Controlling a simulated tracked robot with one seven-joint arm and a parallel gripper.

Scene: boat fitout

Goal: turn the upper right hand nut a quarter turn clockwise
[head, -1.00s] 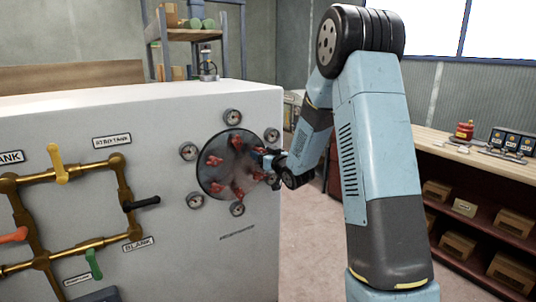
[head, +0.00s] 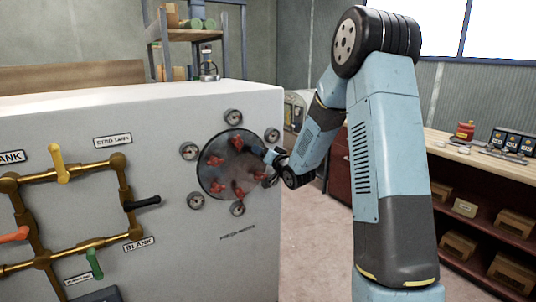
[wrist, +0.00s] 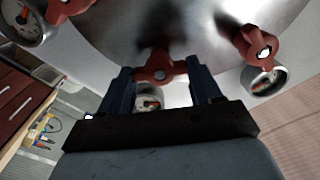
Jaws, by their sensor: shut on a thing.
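A round metal plate (head: 222,146) on the white panel carries a ring of red wing nuts. My gripper (head: 258,151) is at the plate's upper right edge, and its jaws mostly hide the upper right nut in the head view. In the wrist view my gripper (wrist: 160,80) has its two blue fingers on either side of this red upper right nut (wrist: 157,68), shut on its wings. The nut sits against the plate. Another red nut (head: 237,142) is to its left, and one (head: 240,192) is low on the plate.
Several round gauges (head: 272,135) surround the plate; one (wrist: 148,98) is just behind the held nut. Brass pipes with coloured levers (head: 142,202) are at the left of the panel. A workbench (head: 450,145) stands at the right, with open floor between.

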